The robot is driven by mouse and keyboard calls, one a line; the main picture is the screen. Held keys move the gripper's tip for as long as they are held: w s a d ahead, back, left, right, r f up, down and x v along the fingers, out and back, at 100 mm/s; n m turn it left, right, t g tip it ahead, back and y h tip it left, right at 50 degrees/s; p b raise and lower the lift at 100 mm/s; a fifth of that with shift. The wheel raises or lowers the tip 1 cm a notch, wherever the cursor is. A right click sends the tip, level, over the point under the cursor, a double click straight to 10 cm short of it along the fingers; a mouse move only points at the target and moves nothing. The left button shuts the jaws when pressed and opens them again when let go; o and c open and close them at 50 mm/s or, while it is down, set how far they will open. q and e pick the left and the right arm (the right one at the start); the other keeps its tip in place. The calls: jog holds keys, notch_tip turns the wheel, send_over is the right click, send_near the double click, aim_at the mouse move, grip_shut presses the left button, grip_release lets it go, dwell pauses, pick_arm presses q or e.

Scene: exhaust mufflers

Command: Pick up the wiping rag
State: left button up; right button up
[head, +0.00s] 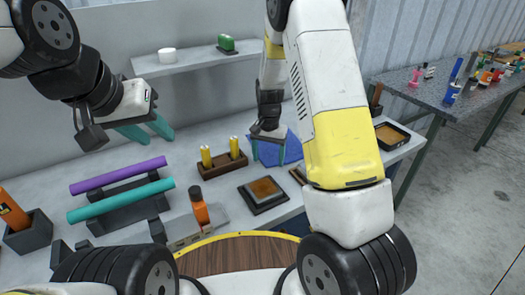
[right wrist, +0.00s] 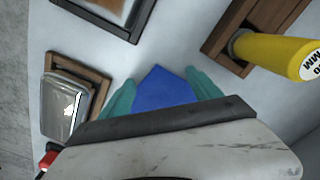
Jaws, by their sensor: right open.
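The wiping rag (head: 292,148) is a flat blue cloth on the workbench in the head view. It also shows in the right wrist view (right wrist: 165,90), between the teal fingers and partly hidden by the gripper body. My right gripper (head: 268,160) points down at the rag with its fingers open, one to each side of the visible cloth; I cannot tell whether the fingertips touch it. The right wrist view shows the same open fingers (right wrist: 160,80). My left gripper (head: 156,138) is open and empty above the back left of the bench.
A wooden block with yellow cylinders (head: 223,163) stands left of the rag. A dark square tray (head: 264,195) lies in front. Purple (head: 118,175) and teal (head: 120,200) tubes rest on a rack at left. A black-rimmed tray (head: 391,135) is at right. A shelf (head: 190,61) is behind.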

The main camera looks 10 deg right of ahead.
jog(key=shift+f, duration=0.2)
jog(key=shift+c, duration=0.4)
grip_shut()
jog(key=shift+r, duration=0.1)
dwell(0.3)
notch_tip(320, 180, up, 12)
dwell(0.4)
notch_tip(320, 180, up, 18)
dwell(0.6)
